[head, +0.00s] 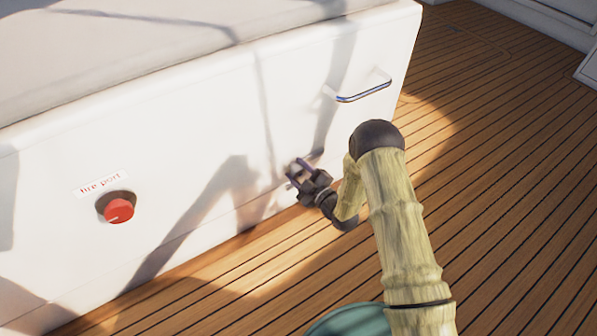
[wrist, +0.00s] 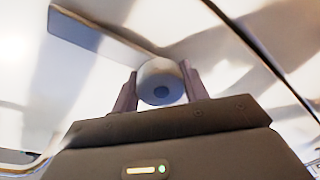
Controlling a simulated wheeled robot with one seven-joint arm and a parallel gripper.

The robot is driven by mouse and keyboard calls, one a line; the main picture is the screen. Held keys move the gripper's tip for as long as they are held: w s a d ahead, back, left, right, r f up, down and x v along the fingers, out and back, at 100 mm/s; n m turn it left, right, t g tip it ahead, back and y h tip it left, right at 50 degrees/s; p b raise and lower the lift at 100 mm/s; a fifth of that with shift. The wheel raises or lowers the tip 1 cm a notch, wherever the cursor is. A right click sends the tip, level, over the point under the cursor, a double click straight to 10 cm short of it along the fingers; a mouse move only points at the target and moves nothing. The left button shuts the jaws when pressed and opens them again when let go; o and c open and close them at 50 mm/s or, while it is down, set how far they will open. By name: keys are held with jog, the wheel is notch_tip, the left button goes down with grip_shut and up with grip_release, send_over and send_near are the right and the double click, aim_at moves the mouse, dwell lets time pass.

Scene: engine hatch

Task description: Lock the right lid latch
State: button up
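A short, pale round knob with a dark blue centre, which looks like the lid latch (wrist: 161,84), shows between my fingertips in the wrist view. My gripper (wrist: 160,88) has one finger on each side of it, with little or no gap visible. I cannot tell whether the fingers press on it. In the head view my gripper (head: 299,173) is at the lower right of the white hatch front (head: 215,130), fingers apart and pointing at the panel. The latch itself cannot be made out there, and its lock position cannot be read.
A chrome handle (head: 364,92) sits on the hatch front above and right of my gripper. A red knob (head: 119,211) under a "fire port" label (head: 101,183) is at the left. The wooden deck (head: 490,190) to the right is clear. Shadows cross the panel.

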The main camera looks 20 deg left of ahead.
jog(key=shift+c, duration=0.6)
jog(key=shift+m+p, duration=0.35)
jog(key=shift+m, duration=0.05)
jog(key=shift+d+r+m+t+p, duration=0.1)
jog(key=shift+m+t+p, duration=0.2)
jog(key=shift+m+p, duration=0.8)
jog(key=m+p, duration=0.2)
jog(key=m, duration=0.4)
jog(key=shift+p, duration=0.35)
jog(key=m+t+p, duration=0.1)
jog(key=m, duration=0.7)
jog(key=m+p, duration=0.1)
jog(key=m, duration=0.1)
jog(key=shift+f+t, duration=0.25)
jog(key=shift+t, duration=0.15)
